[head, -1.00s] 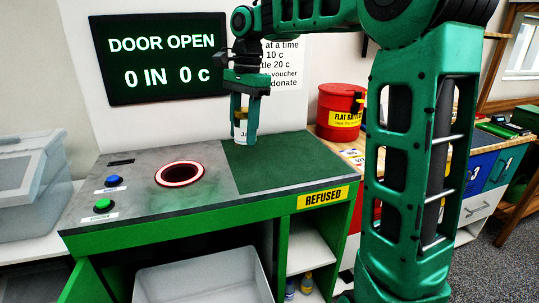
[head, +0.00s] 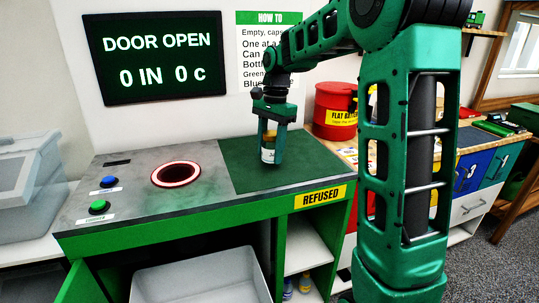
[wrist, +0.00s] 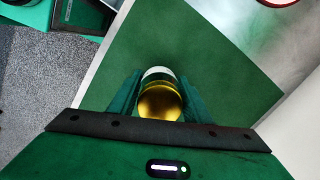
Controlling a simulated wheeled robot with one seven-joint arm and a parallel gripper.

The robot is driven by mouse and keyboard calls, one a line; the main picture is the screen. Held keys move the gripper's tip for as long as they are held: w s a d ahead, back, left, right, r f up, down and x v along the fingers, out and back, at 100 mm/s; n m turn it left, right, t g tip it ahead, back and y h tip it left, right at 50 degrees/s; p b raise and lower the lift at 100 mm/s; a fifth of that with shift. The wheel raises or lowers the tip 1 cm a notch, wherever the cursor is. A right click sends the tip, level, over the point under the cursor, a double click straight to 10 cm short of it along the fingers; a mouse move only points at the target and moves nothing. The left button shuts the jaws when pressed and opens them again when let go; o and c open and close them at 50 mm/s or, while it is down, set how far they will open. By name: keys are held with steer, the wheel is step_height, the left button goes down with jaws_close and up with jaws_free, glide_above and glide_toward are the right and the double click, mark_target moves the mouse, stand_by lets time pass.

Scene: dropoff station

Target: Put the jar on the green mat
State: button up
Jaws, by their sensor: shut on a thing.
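The jar (head: 269,151) has a white label and a yellowish lid, and it is upright between the fingers of my gripper (head: 271,152). In the wrist view the jar's gold lid (wrist: 160,102) shows between the two green fingers. My gripper is shut on the jar. The green mat (head: 300,177) lies on the right part of the counter, and the jar is over it. It also fills the middle of the wrist view (wrist: 205,65). I cannot tell whether the jar's base touches the mat.
Left of the mat are a red-lit round hole (head: 176,174), a blue button (head: 108,182) and a green button (head: 98,206). A red bin (head: 335,105) stands behind right. A grey bin (head: 200,278) sits below the counter. A screen (head: 157,57) reads "DOOR OPEN".

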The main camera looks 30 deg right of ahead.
steer(key=shift+f, duration=0.75)
steer(key=o, duration=1.1)
steer(key=shift+o, duration=0.2)
steer(key=r, duration=0.4)
steer(key=d+r, duration=0.1)
steer(key=r, duration=0.7)
steer(key=shift+w+d, duration=0.2)
steer(key=shift+w, duration=0.05)
